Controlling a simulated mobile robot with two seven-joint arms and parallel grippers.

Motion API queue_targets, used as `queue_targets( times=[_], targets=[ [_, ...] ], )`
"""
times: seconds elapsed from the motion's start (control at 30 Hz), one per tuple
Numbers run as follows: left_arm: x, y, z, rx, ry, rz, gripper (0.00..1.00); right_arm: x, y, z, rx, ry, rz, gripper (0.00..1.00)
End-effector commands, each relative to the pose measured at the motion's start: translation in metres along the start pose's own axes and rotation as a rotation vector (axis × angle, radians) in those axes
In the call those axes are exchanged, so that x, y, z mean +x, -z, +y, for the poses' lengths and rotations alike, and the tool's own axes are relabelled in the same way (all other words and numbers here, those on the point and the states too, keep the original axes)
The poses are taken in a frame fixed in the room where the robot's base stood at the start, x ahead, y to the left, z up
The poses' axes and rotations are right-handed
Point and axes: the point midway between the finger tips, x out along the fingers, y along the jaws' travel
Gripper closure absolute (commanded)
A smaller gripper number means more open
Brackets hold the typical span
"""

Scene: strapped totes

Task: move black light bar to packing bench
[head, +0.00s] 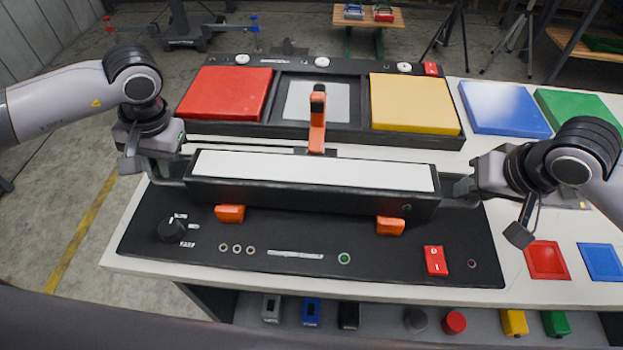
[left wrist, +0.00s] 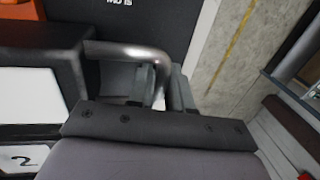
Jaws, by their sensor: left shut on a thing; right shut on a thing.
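The black light bar (head: 310,205), with a long white face on top, lies lengthwise across the middle of the head view, over the black control panel (head: 300,262) on the white table. My left gripper (head: 176,172) is shut on the metal handle at its left end. In the left wrist view the curved handle (left wrist: 125,50) passes between the fingers (left wrist: 160,85). My right gripper (head: 464,190) is shut on the bar's right end; its grip is partly hidden. I cannot tell whether the bar touches the panel or its orange clips. I cannot tell which bench is the packing bench.
Orange clips (head: 230,213) (head: 390,226) show in front of the bar, and an upright orange clamp (head: 317,135) stands behind it. Red (head: 226,93) and yellow (head: 415,102) pads lie behind. A wooden bench (head: 368,18) stands far back, with tripods (head: 455,25) to its right.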

Motion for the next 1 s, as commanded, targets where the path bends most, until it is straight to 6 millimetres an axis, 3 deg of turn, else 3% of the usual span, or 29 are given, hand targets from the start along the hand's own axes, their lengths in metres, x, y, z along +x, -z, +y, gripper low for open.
queue_targets(
  times=[1.0],
  targets=[
    [-0.051,0.001,-0.010,-0.001,0.000,0.003,1.00,-0.047,0.021,-0.010,0.000,0.002,0.005,1.00]
  ],
)
